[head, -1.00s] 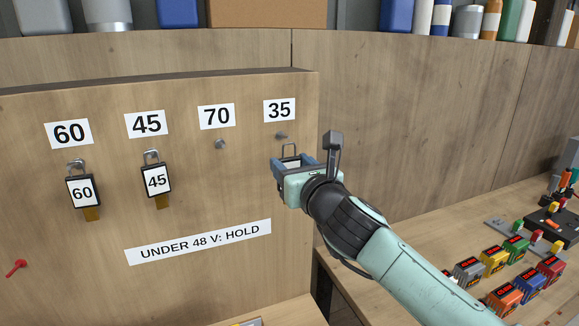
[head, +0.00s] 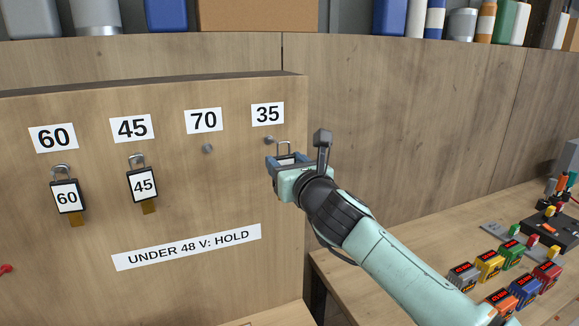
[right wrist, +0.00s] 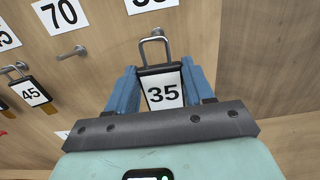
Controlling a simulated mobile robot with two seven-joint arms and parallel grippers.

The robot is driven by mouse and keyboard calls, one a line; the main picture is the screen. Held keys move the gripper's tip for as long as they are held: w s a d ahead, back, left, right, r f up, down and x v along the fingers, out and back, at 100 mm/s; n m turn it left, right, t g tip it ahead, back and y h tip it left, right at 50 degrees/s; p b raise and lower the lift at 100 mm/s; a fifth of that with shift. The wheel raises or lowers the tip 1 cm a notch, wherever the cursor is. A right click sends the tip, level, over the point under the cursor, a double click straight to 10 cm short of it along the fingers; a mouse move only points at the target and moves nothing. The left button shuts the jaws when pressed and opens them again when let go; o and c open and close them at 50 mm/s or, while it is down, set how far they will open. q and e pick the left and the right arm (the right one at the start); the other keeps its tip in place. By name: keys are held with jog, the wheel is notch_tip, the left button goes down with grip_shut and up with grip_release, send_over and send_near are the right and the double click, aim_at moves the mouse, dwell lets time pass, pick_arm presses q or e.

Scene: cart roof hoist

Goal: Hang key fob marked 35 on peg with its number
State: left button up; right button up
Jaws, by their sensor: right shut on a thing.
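The key fob marked 35 (right wrist: 163,92) is dark-framed with a white face and a metal loop. My right gripper (head: 286,164) is shut on it, and the fob stands upright between the blue fingers in the right wrist view (right wrist: 165,88). The peg under the 35 label (head: 269,141) is bare in the head view. In the head view the fob's loop (head: 284,146) is just right of and slightly below this peg. In the right wrist view the peg (right wrist: 158,32) shows just beyond the loop's top. I cannot tell the gap in depth. My left gripper is out of view.
The wooden board carries labels 60, 45, 70 and 35 (head: 267,114). Fob 60 (head: 67,197) and fob 45 (head: 142,185) hang on their pegs. The peg under 70 (head: 207,148) is empty. Several coloured blocks (head: 488,266) stand on the bench at right.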

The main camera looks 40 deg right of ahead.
jog(key=shift+x, duration=2.6)
jog(key=shift+w+d+f, duration=0.2)
jog(key=shift+w+f, duration=0.15)
jog(key=shift+w, duration=0.35)
jog(key=o, duration=1.3)
jog(key=shift+c, duration=0.2)
jog(key=shift+s, duration=0.1)
